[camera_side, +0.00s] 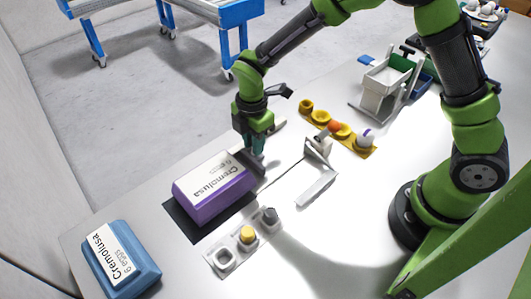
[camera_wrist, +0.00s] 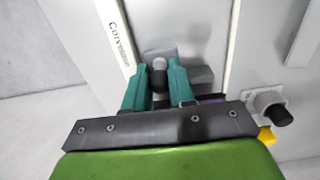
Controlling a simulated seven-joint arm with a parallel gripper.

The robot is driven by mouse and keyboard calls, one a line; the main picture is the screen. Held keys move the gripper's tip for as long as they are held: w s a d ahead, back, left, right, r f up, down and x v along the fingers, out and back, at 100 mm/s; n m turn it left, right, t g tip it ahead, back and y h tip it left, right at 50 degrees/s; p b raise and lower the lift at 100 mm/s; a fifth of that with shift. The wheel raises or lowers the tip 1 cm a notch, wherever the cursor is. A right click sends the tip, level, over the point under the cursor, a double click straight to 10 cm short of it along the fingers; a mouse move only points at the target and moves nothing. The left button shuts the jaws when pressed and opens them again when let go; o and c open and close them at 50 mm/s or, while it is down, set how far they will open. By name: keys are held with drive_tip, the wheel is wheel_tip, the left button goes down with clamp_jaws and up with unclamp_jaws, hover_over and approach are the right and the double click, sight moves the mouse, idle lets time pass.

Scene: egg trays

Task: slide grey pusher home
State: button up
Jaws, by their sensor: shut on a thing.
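The grey pusher (camera_side: 256,164) is a dark grey block at the right end of the purple egg carton (camera_side: 216,201), close to or touching it; I cannot tell which. My gripper (camera_side: 259,152) points down over the pusher. In the wrist view, the teal fingers of my gripper (camera_wrist: 160,70) are closed around the round grey knob of the pusher (camera_wrist: 199,75). The purple carton has a white "Cremolusa 6 eggs" label and lies on a dark mat (camera_side: 183,222). In the wrist view only a sliver of purple shows behind the gripper body.
A blue carton (camera_side: 146,269) lies at lower left. A button panel (camera_side: 236,243) stands in front of the mat. A pale bracket (camera_side: 318,188) stands right of the pusher.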

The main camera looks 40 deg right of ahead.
drive_tip(key=shift+d, duration=6.15)
drive_tip(key=o, duration=0.9)
drive_tip(key=shift+c, duration=0.2)
wheel_tip(320, 180, up, 6)
wheel_tip(320, 180, up, 9)
drive_tip(key=shift+f, duration=0.2)
